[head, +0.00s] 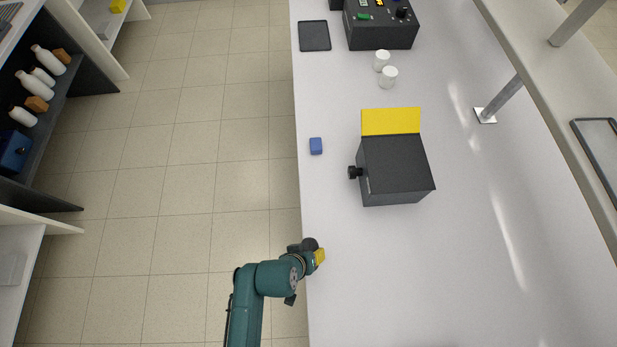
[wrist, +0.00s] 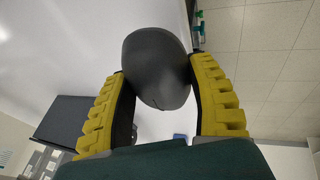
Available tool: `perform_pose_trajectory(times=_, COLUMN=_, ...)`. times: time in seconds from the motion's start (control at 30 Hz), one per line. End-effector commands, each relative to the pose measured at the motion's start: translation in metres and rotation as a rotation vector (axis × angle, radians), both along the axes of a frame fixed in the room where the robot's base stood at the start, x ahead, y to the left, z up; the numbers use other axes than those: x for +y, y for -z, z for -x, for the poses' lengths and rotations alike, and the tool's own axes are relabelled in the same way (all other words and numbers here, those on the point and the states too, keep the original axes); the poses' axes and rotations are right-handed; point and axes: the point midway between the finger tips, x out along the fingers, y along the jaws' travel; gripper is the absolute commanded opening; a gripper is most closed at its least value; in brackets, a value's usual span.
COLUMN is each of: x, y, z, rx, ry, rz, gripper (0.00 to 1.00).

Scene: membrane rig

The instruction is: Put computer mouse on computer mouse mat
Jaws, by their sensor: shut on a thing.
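The computer mouse (wrist: 157,68) is a dark grey, rounded body. In the wrist view it sits between the two yellow fingers of my gripper (wrist: 160,78), which is shut on it. In the head view my gripper (head: 315,252) is over the near left edge of the white table, and the dark mouse (head: 310,243) shows beside a yellow finger. A flat dark rectangle (head: 314,36), which looks like the computer mouse mat, lies at the far left end of the table, well away from my gripper. Nothing rests on it.
Two white cups (head: 385,70) and a dark control unit (head: 381,24) are farther back.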

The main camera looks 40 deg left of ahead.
Motion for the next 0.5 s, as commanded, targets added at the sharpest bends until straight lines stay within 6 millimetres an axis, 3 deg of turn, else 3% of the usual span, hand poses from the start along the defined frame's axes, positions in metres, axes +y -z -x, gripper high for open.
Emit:
perform_pose_trajectory(times=0.13, x=0.0, y=0.029, z=0.0, rx=0.002, ry=0.0, rz=0.001, gripper=0.2)
perform_pose_trajectory(times=0.27, x=0.0, y=0.044, z=0.0, rx=0.002, ry=0.0, rz=0.001, gripper=0.2)
perform_pose_trajectory(times=0.5, x=0.0, y=0.047, z=0.0, rx=-0.001, ry=0.001, rz=-0.001, gripper=0.2)
